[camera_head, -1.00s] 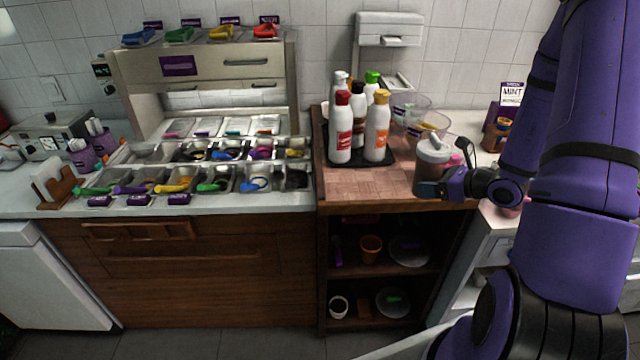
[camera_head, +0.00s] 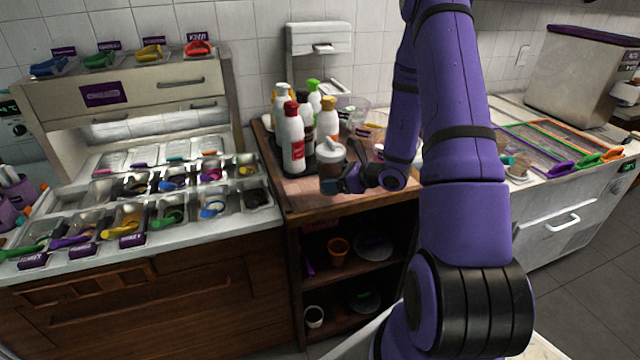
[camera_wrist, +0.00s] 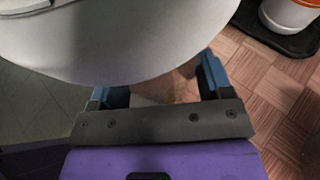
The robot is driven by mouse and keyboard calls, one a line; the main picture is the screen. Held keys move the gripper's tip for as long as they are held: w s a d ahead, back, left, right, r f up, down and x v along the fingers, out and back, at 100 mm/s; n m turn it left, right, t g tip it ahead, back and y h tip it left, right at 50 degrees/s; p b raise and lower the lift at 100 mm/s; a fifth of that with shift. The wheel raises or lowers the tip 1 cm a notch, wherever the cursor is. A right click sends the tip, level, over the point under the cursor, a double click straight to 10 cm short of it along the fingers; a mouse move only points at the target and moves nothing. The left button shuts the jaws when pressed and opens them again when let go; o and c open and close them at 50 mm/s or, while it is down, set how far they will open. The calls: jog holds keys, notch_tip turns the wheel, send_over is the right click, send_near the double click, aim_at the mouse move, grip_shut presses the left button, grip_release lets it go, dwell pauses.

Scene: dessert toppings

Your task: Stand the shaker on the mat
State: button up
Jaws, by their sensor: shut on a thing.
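The shaker (camera_head: 332,157) has a pale lid and a brownish, see-through body. My gripper (camera_head: 347,182) is shut on it and holds it roughly upright at the front of the wooden counter. In the wrist view the shaker's pale top (camera_wrist: 130,40) fills the upper part, between the blue fingers of my gripper (camera_wrist: 160,88). A black mat or tray (camera_wrist: 289,38) lies at the upper right of the wrist view, apart from the shaker. In the head view squeeze bottles standing on it largely hide it. I cannot tell whether the shaker's base touches the counter.
Several squeeze bottles (camera_head: 293,140) stand behind and left of the shaker. Clear tubs (camera_head: 372,128) stand behind it to the right. The wooden counter (camera_head: 308,195) is bare in front of the bottles. A topping station (camera_head: 130,190) with several trays is at left.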

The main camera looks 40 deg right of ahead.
aim_at(323, 174)
jog(key=w, duration=0.3)
jog(key=w+a, duration=0.1)
jog(key=shift+w+f, duration=0.2)
jog(key=shift+w, duration=0.15)
jog(key=shift+w+f, duration=0.25)
jog(key=shift+f, duration=0.65)
jog(key=shift+w+f, duration=0.2)
jog(key=shift+f, duration=0.7)
jog(key=shift+f, duration=0.15)
jog(key=o, duration=1.1)
